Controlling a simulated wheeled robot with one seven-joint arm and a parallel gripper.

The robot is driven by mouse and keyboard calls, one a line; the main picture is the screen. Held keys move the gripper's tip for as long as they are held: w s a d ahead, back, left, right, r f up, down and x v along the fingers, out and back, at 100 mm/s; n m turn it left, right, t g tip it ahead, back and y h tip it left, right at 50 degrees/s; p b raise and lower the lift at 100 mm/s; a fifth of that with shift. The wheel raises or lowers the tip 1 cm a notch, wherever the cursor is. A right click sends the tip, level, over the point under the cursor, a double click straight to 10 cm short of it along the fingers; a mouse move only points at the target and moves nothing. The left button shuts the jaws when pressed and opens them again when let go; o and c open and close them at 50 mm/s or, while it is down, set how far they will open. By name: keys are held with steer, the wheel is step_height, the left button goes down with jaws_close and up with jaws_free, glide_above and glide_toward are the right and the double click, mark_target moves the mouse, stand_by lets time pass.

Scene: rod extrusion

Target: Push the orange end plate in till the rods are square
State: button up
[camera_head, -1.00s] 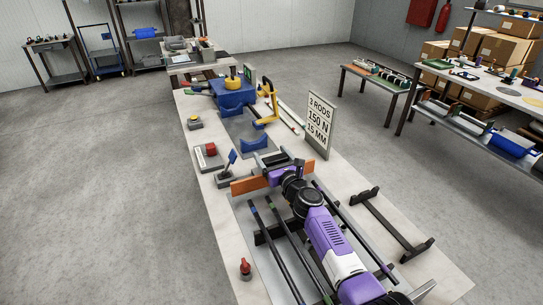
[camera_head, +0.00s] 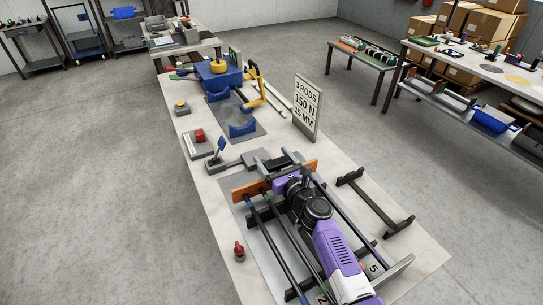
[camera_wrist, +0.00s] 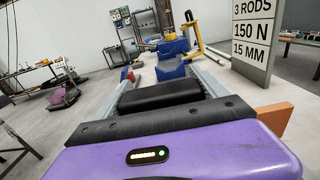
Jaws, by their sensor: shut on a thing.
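The orange end plate (camera_head: 246,191) stands across the far ends of the dark rods. Its right part shows beyond my wrist, and its edge also shows at the right of the wrist view (camera_wrist: 273,119). Two rods (camera_head: 284,240) lie left of my arm and one rod (camera_head: 345,216) lies right of it. The left rods' banded tips appear at the plate; exact contact and squareness cannot be told. My gripper (camera_head: 275,160) reaches over the plate's middle. In the wrist view, its grey jaws (camera_wrist: 160,92) are shut on a dark block (camera_wrist: 158,94).
A blue-handled lever (camera_head: 219,148) stands beyond the plate and a small red-topped item (camera_head: 239,249) left of the rods. An empty dark rack (camera_head: 375,202) is at right. The sign (camera_head: 306,104) stands at the right edge, with blue cradles (camera_head: 242,128) farther off.

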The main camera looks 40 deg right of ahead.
mark_target(280, 168)
steer(key=shift+s+f, duration=0.1)
steer(key=shift+f, duration=0.05)
steer(key=o, duration=2)
steer(key=shift+s, duration=0.1)
steer(key=shift+v, duration=3.85)
steer(key=shift+s+a, duration=0.1)
